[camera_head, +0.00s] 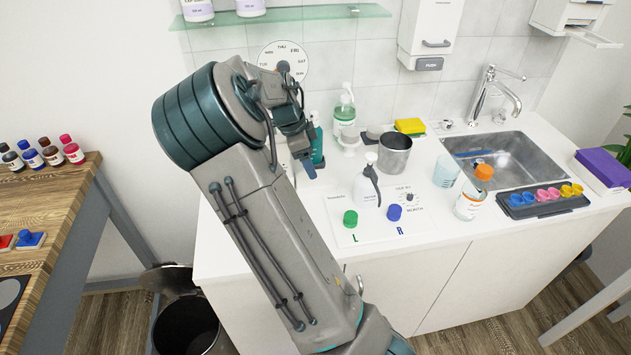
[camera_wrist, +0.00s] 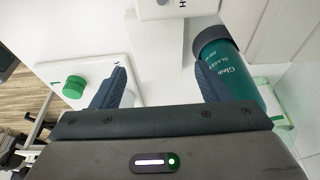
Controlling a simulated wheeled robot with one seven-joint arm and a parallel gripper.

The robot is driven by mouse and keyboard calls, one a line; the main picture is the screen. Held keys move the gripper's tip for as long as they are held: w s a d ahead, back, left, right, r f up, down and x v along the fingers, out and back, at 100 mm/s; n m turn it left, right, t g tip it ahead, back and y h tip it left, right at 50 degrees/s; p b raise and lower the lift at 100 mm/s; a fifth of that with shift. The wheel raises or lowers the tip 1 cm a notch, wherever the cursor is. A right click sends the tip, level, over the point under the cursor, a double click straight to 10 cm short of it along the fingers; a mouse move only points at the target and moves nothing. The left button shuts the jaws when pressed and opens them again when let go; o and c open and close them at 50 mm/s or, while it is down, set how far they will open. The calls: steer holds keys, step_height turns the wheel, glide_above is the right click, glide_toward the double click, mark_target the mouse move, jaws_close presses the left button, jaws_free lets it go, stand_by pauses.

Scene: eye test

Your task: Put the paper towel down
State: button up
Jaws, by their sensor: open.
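I cannot make out a paper towel in either view. My gripper (camera_head: 306,165) is over the left part of the white counter, largely hidden behind my arm in the head view. In the wrist view my gripper (camera_wrist: 162,82) has its two dark fingers spread apart, with nothing visible held between them. A teal bottle with a label reading partly "Glass" (camera_wrist: 225,72) is close beside the right finger; I cannot tell if they touch.
A white board (camera_head: 345,205) with a green cap (camera_head: 350,218) and a blue cap (camera_head: 394,212) lies at the counter's front. The sink (camera_head: 500,160) is at right.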

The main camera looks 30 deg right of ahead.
steer(key=shift+x, duration=3.1)
steer(key=shift+s, duration=0.1)
steer(key=c, duration=0.7)
step_height(320, 180, up, 18)
